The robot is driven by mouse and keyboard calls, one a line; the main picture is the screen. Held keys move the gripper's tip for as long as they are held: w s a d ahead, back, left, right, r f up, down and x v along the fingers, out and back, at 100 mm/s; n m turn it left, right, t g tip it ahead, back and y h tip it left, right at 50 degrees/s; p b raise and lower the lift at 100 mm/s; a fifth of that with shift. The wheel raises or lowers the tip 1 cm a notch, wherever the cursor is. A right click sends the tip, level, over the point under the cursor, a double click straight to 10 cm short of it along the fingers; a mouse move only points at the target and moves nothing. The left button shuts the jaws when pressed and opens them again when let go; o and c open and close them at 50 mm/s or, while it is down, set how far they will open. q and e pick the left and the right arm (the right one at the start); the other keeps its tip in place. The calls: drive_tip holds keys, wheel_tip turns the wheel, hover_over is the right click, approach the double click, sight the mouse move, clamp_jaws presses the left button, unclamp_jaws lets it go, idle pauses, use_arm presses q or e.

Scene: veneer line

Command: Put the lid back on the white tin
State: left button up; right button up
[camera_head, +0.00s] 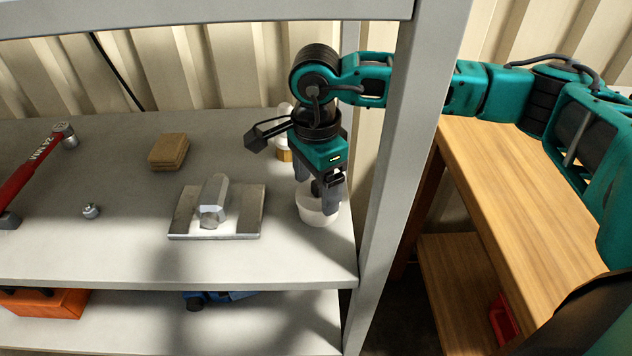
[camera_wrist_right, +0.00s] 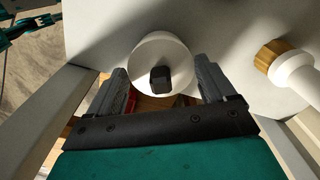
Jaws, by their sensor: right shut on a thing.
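The white tin (camera_head: 318,217) stands on the grey shelf near its right front end. Its pale round lid (camera_wrist_right: 147,62) with a black knob (camera_wrist_right: 160,78) lies between the fingers of my right gripper (camera_wrist_right: 163,82) in the right wrist view. In the head view my right gripper (camera_head: 318,200) points down at the tin's top, its fingers on either side of the lid and shut on it. The fingers partly hide the rim, so I cannot tell whether the lid is seated. My left gripper is not in view.
A white bottle with a gold-brown band (camera_head: 284,152) stands close behind my gripper. A grey metal plate with a block (camera_head: 250,212) lies to the left. A brown block (camera_head: 168,152), a small metal part (camera_head: 91,210) and a red-handled hammer (camera_head: 35,163) lie farther left. A grey post (camera_head: 400,170) is close right.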

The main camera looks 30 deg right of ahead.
idle(0.3)
drive_tip(key=o, duration=0.9)
drive_tip(key=shift+c, duration=0.2)
drive_tip(key=shift+r+p, duration=1.95)
drive_tip(key=shift+r, duration=1.6)
drive_tip(key=shift+c, duration=0.5)
clamp_jaws()
drive_tip(key=shift+f, duration=0.3)
